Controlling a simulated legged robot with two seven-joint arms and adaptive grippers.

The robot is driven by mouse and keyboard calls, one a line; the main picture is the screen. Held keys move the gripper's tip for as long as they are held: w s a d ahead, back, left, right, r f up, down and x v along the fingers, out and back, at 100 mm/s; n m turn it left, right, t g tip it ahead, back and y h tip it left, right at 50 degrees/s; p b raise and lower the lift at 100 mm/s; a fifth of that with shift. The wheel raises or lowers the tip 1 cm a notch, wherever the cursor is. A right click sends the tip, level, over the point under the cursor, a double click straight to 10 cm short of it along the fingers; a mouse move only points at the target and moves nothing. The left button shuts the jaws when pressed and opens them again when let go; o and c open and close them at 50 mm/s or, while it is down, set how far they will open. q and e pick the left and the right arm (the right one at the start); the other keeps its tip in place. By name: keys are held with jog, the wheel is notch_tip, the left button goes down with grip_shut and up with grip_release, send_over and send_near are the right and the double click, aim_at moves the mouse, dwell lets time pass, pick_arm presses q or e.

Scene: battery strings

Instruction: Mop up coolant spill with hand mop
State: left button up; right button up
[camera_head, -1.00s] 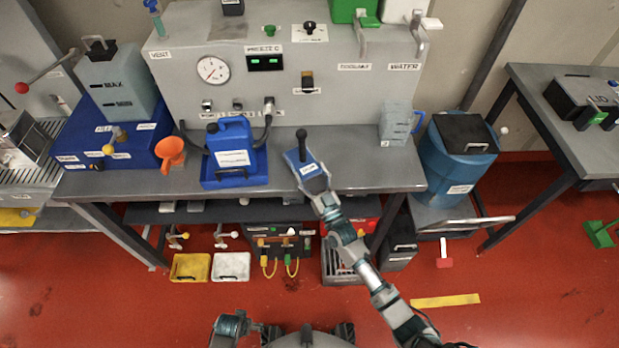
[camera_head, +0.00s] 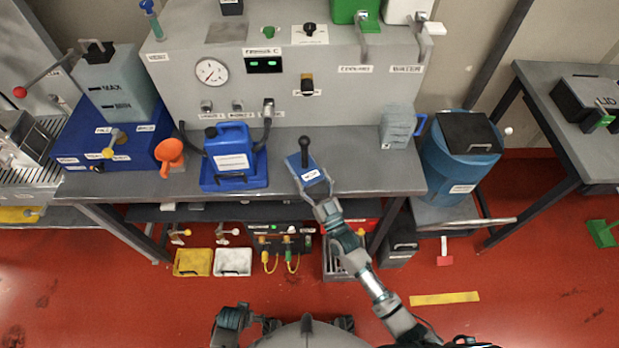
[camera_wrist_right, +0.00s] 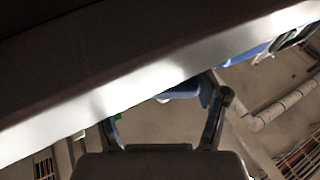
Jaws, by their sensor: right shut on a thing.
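The pale bench edge (camera_wrist_right: 140,92) hides the rest. I cannot make out a coolant spill on the bench. My left gripper is not in view.
A blue jug (camera_head: 230,148) stands in a blue tray (camera_head: 234,184), with an orange funnel (camera_head: 169,153) to its left. A clear measuring jug (camera_head: 397,126) stands to the right. A blue bin (camera_head: 460,165) is beyond the bench's right end.

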aim_at(305, 151)
jog(key=r+p, duration=0.1)
jog(key=r, duration=0.1)
jog(key=a+r+p, duration=0.1)
jog(key=r+p, duration=0.3)
jog(key=shift+a, duration=0.25)
jog(key=shift+d+f, duration=0.1)
jog(key=shift+d, duration=0.55)
jog(key=shift+r+p, duration=0.4)
jog(key=shift+r, duration=0.1)
jog(key=shift+a+r+p, duration=0.2)
jog(key=shift+r+p, duration=0.35)
jog(key=shift+a+r+p, duration=0.15)
jog(key=shift+r+p, duration=0.4)
jog(key=shift+a+f, duration=0.1)
jog(key=shift+a, duration=0.1)
jog(key=shift+d, duration=0.15)
jog(key=shift+d, duration=0.3)
